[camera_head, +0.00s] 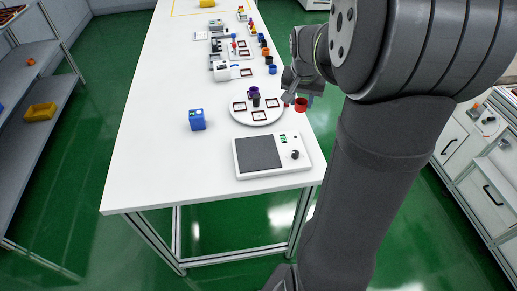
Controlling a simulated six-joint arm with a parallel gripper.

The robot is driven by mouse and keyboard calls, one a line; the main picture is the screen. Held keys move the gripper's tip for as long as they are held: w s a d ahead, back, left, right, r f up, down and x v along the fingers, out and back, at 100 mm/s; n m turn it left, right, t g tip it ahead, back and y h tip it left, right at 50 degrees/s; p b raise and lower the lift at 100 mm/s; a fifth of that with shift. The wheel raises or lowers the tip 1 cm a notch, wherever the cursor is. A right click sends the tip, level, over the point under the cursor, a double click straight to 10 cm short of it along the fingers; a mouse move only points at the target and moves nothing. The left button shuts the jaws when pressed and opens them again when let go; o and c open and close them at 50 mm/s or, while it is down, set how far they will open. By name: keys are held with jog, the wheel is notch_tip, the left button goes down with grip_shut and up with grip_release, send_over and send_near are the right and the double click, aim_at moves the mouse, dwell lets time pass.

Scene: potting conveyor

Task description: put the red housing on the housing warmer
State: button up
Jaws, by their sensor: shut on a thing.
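The red housing (301,105) is a small red cup shape at the right edge of the white table. My gripper (298,98) is shut on it, pointing down, with the housing hanging below the fingers. The housing is to the right of the round turntable, and I cannot tell its exact height. A white device with a dark flat plate (258,153), a small green display and a black knob stands at the table's near end; it looks like the housing warmer. Its plate is bare. The held housing is beyond it and to its right.
A white round turntable (240,117) with red-framed squares bears a purple cup (253,92) and a black piece. A blue box (197,120) stands left of it. Several coloured cups and small machines line the table's far right side. The table's left side is clear.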

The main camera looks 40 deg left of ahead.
jog(key=s+d, duration=0.4)
jog(key=s, duration=0.5)
send_over(258, 150)
jog(key=s, duration=0.1)
jog(key=shift+n, duration=0.4)
jog(key=f, duration=0.7)
jog(key=shift+d+f, duration=0.35)
jog(key=shift+f, duration=0.05)
jog(key=shift+s+a+f, duration=0.1)
jog(key=shift+f, duration=2)
jog(key=shift+f, duration=0.1)
jog(key=o, duration=1)
jog(key=shift+c, duration=0.2)
